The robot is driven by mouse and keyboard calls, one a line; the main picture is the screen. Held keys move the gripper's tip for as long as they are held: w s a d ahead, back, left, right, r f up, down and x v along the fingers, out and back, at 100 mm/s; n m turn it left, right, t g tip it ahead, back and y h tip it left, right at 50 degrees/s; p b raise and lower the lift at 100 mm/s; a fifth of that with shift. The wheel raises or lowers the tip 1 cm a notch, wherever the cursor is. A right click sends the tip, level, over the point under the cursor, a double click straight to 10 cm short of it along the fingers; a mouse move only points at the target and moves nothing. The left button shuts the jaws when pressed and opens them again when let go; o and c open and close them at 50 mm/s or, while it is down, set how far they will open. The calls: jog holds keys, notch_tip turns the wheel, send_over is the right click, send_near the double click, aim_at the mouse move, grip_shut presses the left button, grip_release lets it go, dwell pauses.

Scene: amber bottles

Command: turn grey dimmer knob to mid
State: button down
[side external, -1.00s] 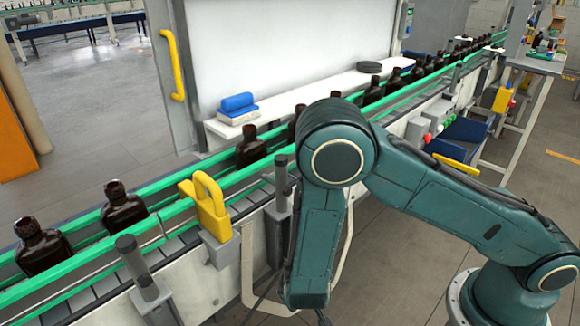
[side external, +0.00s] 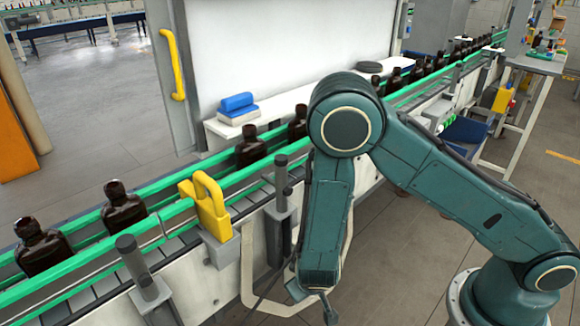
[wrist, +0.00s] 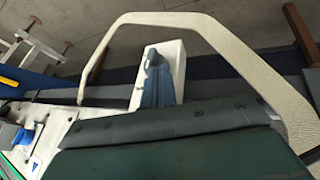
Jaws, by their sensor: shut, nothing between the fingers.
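I cannot make out the grey dimmer knob in either view. In the side external view, my arm hangs down in front of the conveyor side, and my fingertips are out of sight past its lower end. In the wrist view, a dark padded part covers the bottom and no fingers show. A white panel (wrist: 62,126) at the left of the wrist view bears a small blue fitting (wrist: 22,137).
The conveyor's green rail (side external: 85,288) carries several amber bottles (side external: 122,206). A yellow padlock-shaped piece (side external: 207,205) and grey posts (side external: 138,266) stand along the near edge. A pale loop (side external: 247,275) passes near my arm; it also arches across the wrist view (wrist: 185,20).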

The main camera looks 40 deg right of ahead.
jog(key=shift+d+r+y, duration=0.15)
jog(key=shift+d+y, duration=0.1)
jog(key=shift+y, duration=0.15)
jog(key=shift+d, duration=0.1)
jog(key=shift+d+r, duration=0.1)
jog(key=shift+d, duration=1.6)
jog(key=shift+r, duration=0.1)
jog(key=shift+r, duration=0.65)
jog(key=shift+r, duration=0.1)
